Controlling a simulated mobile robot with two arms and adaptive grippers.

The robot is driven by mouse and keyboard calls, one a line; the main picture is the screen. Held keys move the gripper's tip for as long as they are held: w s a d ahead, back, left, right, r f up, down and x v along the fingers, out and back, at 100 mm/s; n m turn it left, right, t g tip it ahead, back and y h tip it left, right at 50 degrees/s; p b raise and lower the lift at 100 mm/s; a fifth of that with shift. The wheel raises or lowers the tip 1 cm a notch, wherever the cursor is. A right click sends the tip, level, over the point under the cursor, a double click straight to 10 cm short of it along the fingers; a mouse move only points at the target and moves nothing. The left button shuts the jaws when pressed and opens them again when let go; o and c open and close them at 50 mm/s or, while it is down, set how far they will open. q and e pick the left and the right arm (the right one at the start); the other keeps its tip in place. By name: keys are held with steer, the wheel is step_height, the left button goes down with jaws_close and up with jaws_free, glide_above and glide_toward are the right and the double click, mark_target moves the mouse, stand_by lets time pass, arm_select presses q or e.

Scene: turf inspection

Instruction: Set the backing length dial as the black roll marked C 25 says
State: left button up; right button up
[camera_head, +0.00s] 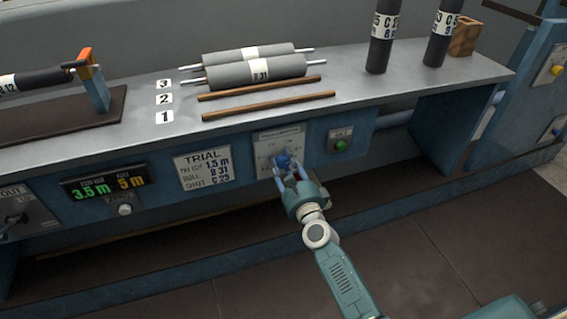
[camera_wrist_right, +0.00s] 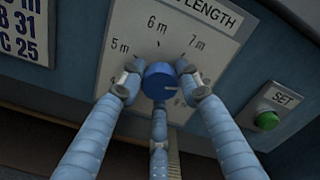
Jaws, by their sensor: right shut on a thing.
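The backing length dial is a blue knob (camera_wrist_right: 160,82) on a pale panel (camera_head: 267,140) in the bench front. The wrist view shows 5 m, 6 m and 7 m above it. A pale mark shows on the knob's right side; I cannot tell which value it points at. My right gripper (camera_head: 289,168) is shut on the knob, its fingers around it. Two black rolls stand upright at the back right, one left (camera_head: 383,45) and one right (camera_head: 441,40). Their white labels are partly legible, with a C on each; I cannot tell which is C 25. My left gripper is out of view.
A green SET button (camera_wrist_right: 267,120) is right of the dial. A TRIAL card (camera_head: 205,167) reads B 31 and C 25. A display (camera_head: 103,188) shows 3.5 m and 5 m. Grey rolls (camera_head: 255,70) and brown rods (camera_head: 268,102) lie on the bench.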

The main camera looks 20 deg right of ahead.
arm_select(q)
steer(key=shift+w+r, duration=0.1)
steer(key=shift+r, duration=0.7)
arm_select(e)
steer(key=shift+w+d+r+m, duration=0.1)
steer(key=shift+d+r+m, duration=0.25)
steer(key=shift+m, duration=0.35)
steer(key=shift+a, duration=0.1)
steer(key=o, duration=1.2)
steer(key=shift+c, duration=0.2)
steer(key=shift+f, duration=0.15)
steer(key=shift+a, duration=0.1)
steer(key=shift+s+f, duration=0.1)
steer(key=shift+s, duration=0.45)
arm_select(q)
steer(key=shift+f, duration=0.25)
arm_select(e)
steer(key=s, duration=1.1)
steer(key=shift+d+r, duration=0.2)
